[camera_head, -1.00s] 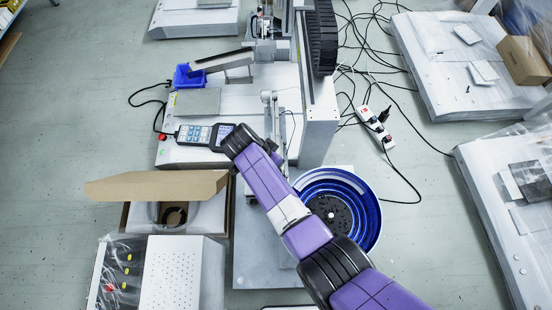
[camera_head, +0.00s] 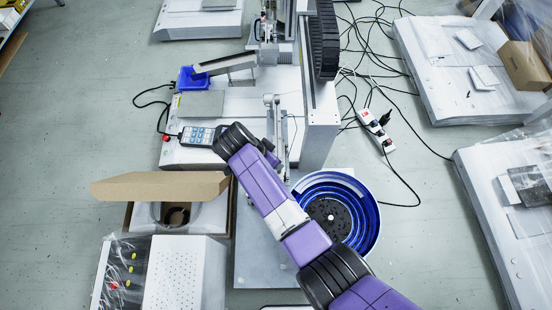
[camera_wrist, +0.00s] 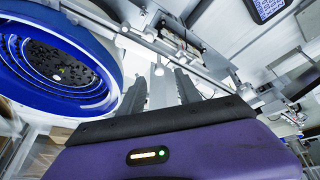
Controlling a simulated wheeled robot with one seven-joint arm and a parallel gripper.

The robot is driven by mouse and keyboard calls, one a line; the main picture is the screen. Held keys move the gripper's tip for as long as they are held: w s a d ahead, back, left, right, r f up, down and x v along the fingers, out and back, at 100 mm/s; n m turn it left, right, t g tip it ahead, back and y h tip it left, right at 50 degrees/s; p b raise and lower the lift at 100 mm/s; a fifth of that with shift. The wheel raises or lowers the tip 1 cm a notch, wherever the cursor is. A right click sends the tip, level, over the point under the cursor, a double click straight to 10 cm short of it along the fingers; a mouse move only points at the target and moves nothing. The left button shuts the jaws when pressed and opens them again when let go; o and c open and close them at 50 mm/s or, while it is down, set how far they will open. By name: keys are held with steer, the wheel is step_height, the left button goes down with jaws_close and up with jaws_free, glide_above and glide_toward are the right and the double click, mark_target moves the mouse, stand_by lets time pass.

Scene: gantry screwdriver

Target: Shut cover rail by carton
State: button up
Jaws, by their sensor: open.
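The open carton (camera_head: 160,186) stands at the lower left in the head view, its brown flap raised and a round dark part inside. A slim metal rail (camera_head: 271,118) runs between the screwdriver machine and the bowl feeder; I cannot tell for sure whether it is the cover rail. In the wrist view a metal rail (camera_wrist: 203,70) crosses beyond my fingers. My gripper (camera_wrist: 161,88) is open and empty, its two dark fingers apart and pointing toward that rail. I cannot tell whether they touch it. In the head view my arm hides the gripper.
A blue bowl feeder (camera_head: 366,190) stands right of my arm; it also fills the left of the wrist view (camera_wrist: 95,103). A handheld pendant (camera_head: 195,135) lies partly behind my arm. A power strip (camera_head: 377,130) and cables lie on the floor at the right.

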steer(key=v, duration=0.3)
steer(key=shift+p, duration=0.35)
